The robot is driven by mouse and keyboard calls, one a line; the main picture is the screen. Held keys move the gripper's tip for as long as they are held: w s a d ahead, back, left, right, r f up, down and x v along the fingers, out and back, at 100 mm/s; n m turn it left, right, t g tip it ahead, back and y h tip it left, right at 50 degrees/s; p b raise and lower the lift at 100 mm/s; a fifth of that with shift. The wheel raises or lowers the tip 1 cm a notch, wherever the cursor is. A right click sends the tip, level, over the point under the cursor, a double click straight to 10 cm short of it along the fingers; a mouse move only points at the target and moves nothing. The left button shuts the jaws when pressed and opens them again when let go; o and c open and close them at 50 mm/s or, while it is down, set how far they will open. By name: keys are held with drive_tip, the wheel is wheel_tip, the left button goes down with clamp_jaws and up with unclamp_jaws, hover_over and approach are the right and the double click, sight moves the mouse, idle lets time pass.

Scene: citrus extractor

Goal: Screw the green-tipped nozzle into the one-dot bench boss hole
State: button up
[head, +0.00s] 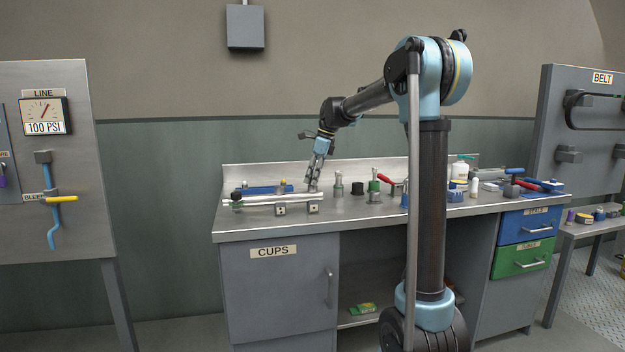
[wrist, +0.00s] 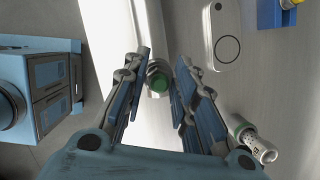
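My gripper (head: 313,186) points down over the left part of the bench. In the wrist view my gripper (wrist: 164,62) has its two fingers on either side of a green-tipped nozzle (wrist: 158,84), seen end-on. The fingers are close to it, but I cannot tell whether they touch it. Two small dotted blocks, the left one (head: 280,210) and the right one (head: 313,208), sit at the bench's front edge. Their dot counts and holes are too small to read.
A long pale bar (head: 262,201) lies left of my gripper, with a blue rack (head: 262,190) behind it. A black cup (head: 357,188) and red-handled tool (head: 386,179) stand to the right. The bench front (head: 255,233) is bare at left.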

drive_tip(key=shift+c, duration=1.2)
drive_tip(key=shift+w+m+t, duration=0.1)
drive_tip(key=shift+m+t, duration=0.2)
drive_tip(key=shift+m, duration=0.6)
drive_tip(key=shift+m+t, duration=0.3)
drive_tip(key=shift+m, duration=0.5)
drive_tip(key=shift+m+h, duration=0.3)
drive_tip(key=shift+m, duration=0.6)
